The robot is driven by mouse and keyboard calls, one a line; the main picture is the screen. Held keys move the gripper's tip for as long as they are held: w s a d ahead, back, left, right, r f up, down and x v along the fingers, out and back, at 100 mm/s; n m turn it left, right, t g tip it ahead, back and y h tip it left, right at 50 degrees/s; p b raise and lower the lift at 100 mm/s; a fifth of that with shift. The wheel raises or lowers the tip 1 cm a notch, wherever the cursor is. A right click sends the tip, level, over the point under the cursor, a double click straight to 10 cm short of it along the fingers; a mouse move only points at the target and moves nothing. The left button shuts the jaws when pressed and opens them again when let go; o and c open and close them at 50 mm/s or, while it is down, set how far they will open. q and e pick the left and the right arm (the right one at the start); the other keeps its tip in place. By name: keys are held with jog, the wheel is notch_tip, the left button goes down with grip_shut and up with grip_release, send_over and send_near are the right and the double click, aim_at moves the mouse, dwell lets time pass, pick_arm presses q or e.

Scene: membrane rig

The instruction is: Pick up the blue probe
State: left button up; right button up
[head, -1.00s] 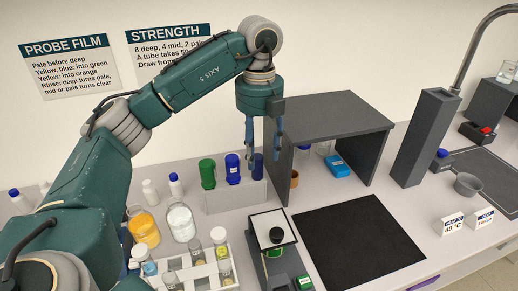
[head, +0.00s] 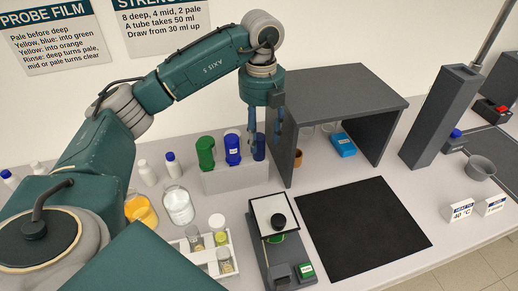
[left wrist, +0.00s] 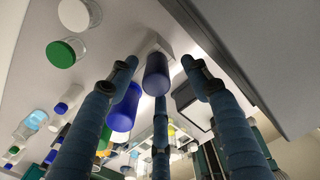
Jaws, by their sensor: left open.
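A bright blue probe (head: 232,149) stands upright in a pale rack (head: 236,180), between a green probe (head: 205,152) and a dark navy one (head: 259,147). My left gripper (head: 265,142) is open and points down at the rack's right end, around or just above the navy probe; the head view does not settle which. In the left wrist view, the navy probe (left wrist: 157,75) shows between the spread fingers of my left gripper (left wrist: 160,85). The bright blue probe (left wrist: 125,108) is beside the left finger, partly hidden by it. My right gripper is out of view.
A dark grey shelf (head: 345,95) stands close on the right of my left gripper. A black mat (head: 362,225) and a small instrument (head: 275,213) lie in front. Bottles (head: 178,205) and a white vial rack (head: 228,240) are at front left.

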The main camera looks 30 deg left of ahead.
aim_at(259, 146)
pick_arm(q)
jog(key=f, duration=0.1)
jog(key=f+p, duration=0.1)
jog(key=f, duration=0.1)
jog(key=shift+s+a+f, duration=0.2)
jog(key=shift+s+f, duration=0.05)
jog(key=shift+s, duration=0.05)
jog(key=shift+f, duration=0.25)
jog(key=shift+w+f, duration=0.1)
jog(key=shift+f, duration=0.05)
jog(key=c, duration=1)
jog(key=shift+c, duration=0.2)
